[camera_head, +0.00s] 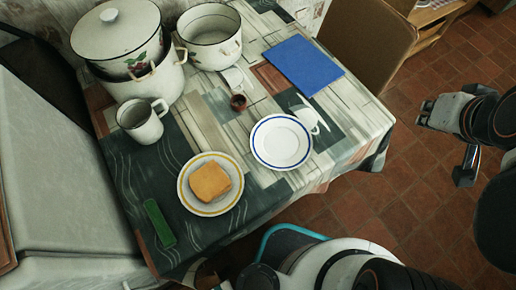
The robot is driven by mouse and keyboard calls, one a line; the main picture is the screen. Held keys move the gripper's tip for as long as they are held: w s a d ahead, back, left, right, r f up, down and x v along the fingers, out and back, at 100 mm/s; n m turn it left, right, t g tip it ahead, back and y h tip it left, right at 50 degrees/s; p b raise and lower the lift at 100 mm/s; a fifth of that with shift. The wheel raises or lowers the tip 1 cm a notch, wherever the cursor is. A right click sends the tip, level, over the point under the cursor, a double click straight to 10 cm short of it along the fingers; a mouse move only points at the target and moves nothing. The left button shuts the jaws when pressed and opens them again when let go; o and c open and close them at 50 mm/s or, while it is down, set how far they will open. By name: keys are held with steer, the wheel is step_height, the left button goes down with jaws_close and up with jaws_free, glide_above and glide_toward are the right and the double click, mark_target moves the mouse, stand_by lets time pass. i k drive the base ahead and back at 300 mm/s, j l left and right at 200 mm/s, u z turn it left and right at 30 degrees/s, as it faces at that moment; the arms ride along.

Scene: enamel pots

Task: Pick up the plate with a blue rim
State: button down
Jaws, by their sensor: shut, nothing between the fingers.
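The white plate with a blue rim (281,143) lies flat and empty on the table (205,124), near its right front edge. My gripper (429,112) is at the far right of the view, out over the floor and well apart from the plate. It is shut and holds nothing. My arm hides part of the right side of the view.
A yellow-rimmed plate with a bread slice (210,182) lies left of the blue-rimmed plate. A blue book (304,65), small brown cup (238,102), white mug (141,121), green object (159,223) and pots (211,38) share the table. A chair (368,35) stands behind it.

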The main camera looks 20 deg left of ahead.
mark_target(282, 143)
steer(key=u, duration=1.25)
steer(key=k+l+u, duration=0.2)
steer(key=k+l, duration=0.2)
steer(key=k+l+u, duration=0.15)
steer(key=k+l, duration=0.2)
steer(key=k, duration=0.25)
steer(key=k+l+u, duration=0.2)
steer(key=k, duration=0.3)
